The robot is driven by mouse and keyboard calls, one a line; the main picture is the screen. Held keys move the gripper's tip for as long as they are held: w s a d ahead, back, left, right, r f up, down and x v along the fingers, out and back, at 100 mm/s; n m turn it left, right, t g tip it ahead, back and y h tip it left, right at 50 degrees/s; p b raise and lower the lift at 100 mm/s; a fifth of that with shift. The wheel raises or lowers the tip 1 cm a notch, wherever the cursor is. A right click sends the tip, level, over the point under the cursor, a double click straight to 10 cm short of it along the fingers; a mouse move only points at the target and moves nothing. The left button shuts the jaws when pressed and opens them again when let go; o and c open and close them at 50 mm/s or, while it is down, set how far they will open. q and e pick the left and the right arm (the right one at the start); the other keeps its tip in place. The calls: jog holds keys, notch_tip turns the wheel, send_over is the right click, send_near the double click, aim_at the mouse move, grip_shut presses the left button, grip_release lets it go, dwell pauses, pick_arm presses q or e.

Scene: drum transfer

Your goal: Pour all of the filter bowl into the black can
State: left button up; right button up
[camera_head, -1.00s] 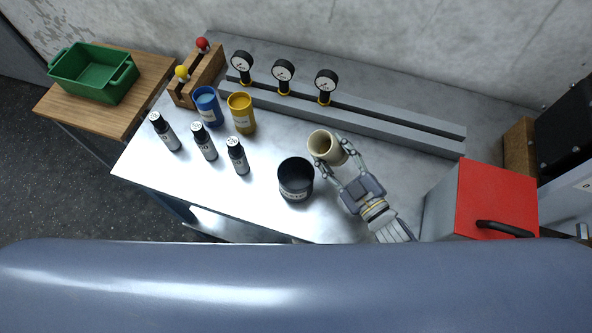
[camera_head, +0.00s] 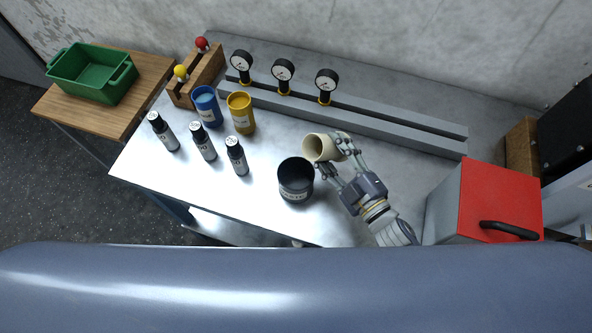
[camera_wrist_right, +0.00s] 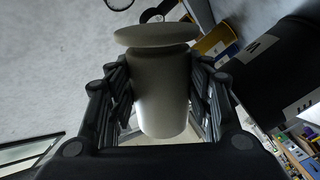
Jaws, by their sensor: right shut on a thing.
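The filter bowl (camera_head: 322,147) is a cream cup, held by my right gripper (camera_head: 335,160) above the table, just up and right of the black can. It is tilted, its mouth leaning left toward the can; its contents cannot be made out. In the right wrist view the filter bowl (camera_wrist_right: 162,95) sits between both fingers of my right gripper (camera_wrist_right: 160,100). The black can (camera_head: 296,182) stands upright on the table, its inside dark. It also shows in the right wrist view (camera_wrist_right: 270,75). My left gripper is not in view.
A blue can (camera_head: 207,108) and a yellow can (camera_head: 242,115) stand at left, behind several dark bottles (camera_head: 204,142). Gauges (camera_head: 283,72) stand on a grey rail at the back. A red-topped box (camera_head: 497,200) stands right. A green crate (camera_head: 92,75) is far left.

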jog(key=shift+r+n, duration=0.4)
jog(key=shift+d+f+n+b, duration=0.1)
jog(key=shift+f+n+b, duration=0.2)
jog(key=shift+n+b, duration=0.55)
dwell(0.3)
jog(key=shift+r+n, duration=0.5)
jog(key=shift+n, duration=0.45)
jog(key=shift+s+a+r+n, duration=0.25)
jog(key=shift+a+r+n, duration=0.3)
jog(key=shift+n, duration=0.25)
dwell(0.6)
jog(key=shift+s+a+f+n, duration=0.15)
jog(key=shift+f+n, duration=0.2)
jog(key=shift+n, duration=0.45)
dwell(0.5)
